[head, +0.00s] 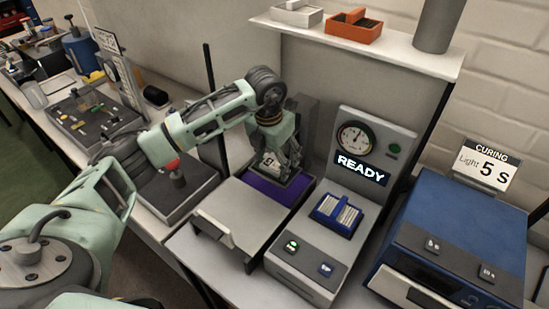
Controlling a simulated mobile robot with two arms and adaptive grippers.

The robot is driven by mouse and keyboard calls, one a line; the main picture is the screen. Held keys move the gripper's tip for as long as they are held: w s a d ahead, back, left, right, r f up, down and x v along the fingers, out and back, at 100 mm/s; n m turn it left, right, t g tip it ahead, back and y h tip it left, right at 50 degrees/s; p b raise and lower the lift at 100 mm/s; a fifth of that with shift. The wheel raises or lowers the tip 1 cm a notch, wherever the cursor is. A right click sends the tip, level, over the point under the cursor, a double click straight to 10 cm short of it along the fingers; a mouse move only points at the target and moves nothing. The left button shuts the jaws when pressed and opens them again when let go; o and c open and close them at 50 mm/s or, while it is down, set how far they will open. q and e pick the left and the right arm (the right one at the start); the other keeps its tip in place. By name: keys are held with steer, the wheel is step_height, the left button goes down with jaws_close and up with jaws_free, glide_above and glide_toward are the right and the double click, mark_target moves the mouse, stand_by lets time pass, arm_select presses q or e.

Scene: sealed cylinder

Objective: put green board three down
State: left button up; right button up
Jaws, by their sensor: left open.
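My left gripper (282,174) points down over the open drawer of a grey machine, just above its purple bed (268,188). Its jaws are open. A small pale piece with dark marking (269,160) shows beside the fingers; I cannot tell whether it is a board or how it sits. No green board can be made out; the gripper and arm hide part of the bed. My right gripper is not in view.
A grey console (335,215) reading READY, with a dial and a blue rack (336,214), stands right of the drawer. A blue curing box (450,240) is further right. A shelf (385,50) hangs above. A red-knobbed device (178,190) stands left.

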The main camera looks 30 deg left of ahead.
mark_target(271, 167)
arm_select(q)
steer(key=shift+r, duration=0.4)
step_height(271, 167, up, 12)
steer(key=s+b, duration=0.1)
steer(key=b, duration=0.3)
steer(key=shift+s+f, duration=0.2)
steer(key=shift+s, duration=0.15)
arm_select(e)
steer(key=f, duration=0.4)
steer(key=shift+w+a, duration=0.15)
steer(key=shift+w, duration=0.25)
arm_select(q)
steer(key=shift+a, duration=0.1)
